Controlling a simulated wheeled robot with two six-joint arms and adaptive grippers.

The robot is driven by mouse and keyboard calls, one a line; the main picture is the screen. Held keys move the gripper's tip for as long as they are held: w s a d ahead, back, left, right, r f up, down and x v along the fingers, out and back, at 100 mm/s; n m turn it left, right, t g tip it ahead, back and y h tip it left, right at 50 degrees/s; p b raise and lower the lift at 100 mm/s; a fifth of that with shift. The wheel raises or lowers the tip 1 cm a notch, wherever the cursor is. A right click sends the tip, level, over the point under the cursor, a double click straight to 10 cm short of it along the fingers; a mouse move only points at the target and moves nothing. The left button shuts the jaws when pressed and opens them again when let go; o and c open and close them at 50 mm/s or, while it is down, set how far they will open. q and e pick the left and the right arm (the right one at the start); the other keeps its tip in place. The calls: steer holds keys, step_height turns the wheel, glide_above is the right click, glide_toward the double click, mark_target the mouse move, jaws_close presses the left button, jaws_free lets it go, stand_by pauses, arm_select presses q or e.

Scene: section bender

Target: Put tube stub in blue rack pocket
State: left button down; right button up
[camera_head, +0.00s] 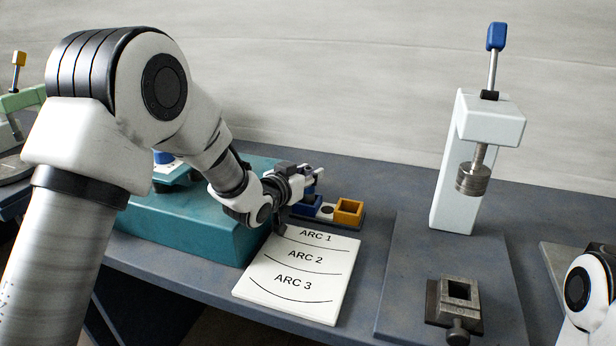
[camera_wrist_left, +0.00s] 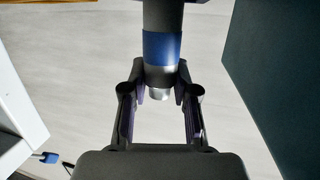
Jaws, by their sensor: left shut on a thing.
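The tube stub (camera_wrist_left: 162,48), a grey metal cylinder with a blue band, stands between the fingers of my left gripper (camera_wrist_left: 160,92) in the left wrist view. The gripper is shut on it. In the head view my left gripper (camera_head: 311,178) is just above the blue rack pocket (camera_head: 304,209), at the left of the small rack. The gripper and wrist partly hide this pocket, and the stub is hard to make out there. I cannot tell whether the stub touches the pocket. My right gripper is outside the view; only part of the right arm shows at lower right.
A yellow pocket (camera_head: 348,212) stands at the rack's right end. A white ARC board (camera_head: 300,268) lies in front. A teal block (camera_head: 190,232) is at left, under my left arm. A press (camera_head: 470,150) and a dark metal fixture (camera_head: 455,303) stand to the right.

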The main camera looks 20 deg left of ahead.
arm_select(q)
steer(key=shift+s+r, duration=0.1)
steer(key=shift+s, duration=0.05)
steer(key=shift+a, duration=0.15)
steer(key=c, duration=1)
jaws_free()
steer(key=shift+f, duration=0.2)
steer(key=shift+c, duration=0.2)
steer(key=shift+o, duration=0.8)
steer(key=shift+r, duration=0.15)
steer(key=shift+r, duration=0.15)
steer(key=v, duration=1.2)
steer(key=shift+b, duration=0.3)
